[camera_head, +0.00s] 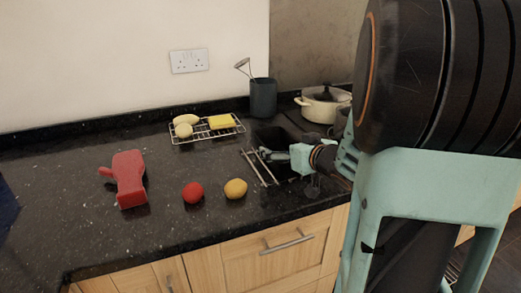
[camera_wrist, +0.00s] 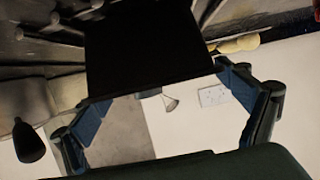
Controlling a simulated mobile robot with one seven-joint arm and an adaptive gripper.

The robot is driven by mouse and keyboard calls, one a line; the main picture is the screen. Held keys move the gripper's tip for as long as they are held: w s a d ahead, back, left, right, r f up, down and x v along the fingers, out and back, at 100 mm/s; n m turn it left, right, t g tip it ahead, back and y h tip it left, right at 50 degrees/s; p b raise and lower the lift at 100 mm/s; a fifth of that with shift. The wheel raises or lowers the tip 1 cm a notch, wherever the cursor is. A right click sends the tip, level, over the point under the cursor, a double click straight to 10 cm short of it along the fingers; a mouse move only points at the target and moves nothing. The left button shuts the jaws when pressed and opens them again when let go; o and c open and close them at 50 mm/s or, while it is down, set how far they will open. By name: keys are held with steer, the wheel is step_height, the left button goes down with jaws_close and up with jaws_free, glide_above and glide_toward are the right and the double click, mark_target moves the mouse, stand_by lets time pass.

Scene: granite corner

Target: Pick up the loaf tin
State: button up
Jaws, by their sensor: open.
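A dark, box-shaped thing (camera_head: 268,134), likely the loaf tin, stands on the black counter behind my gripper, partly hidden by it. In the wrist view a large black block (camera_wrist: 145,45) fills the upper middle, between and beyond the fingers; it looks like the same thing. My gripper (camera_head: 278,154) reaches in from the right, low over the counter. In the wrist view its fingers are spread wide on either side of the black block, with nothing gripped. I cannot tell whether they touch it.
A metal rack (camera_head: 259,167) lies just in front of the gripper. A wire rack (camera_head: 206,130) with yellow items, a utensil pot (camera_head: 263,97) and a cream pot (camera_head: 324,106) stand behind. A red object (camera_head: 130,178), red ball (camera_head: 193,192) and yellow fruit (camera_head: 236,189) lie left.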

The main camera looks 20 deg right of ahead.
steer(key=x, duration=0.4)
steer(key=shift+w+b, duration=0.15)
steer(key=shift+b, duration=0.25)
steer(key=shift+c, duration=0.7)
steer(key=shift+r, duration=0.1)
steer(key=c, duration=1.3)
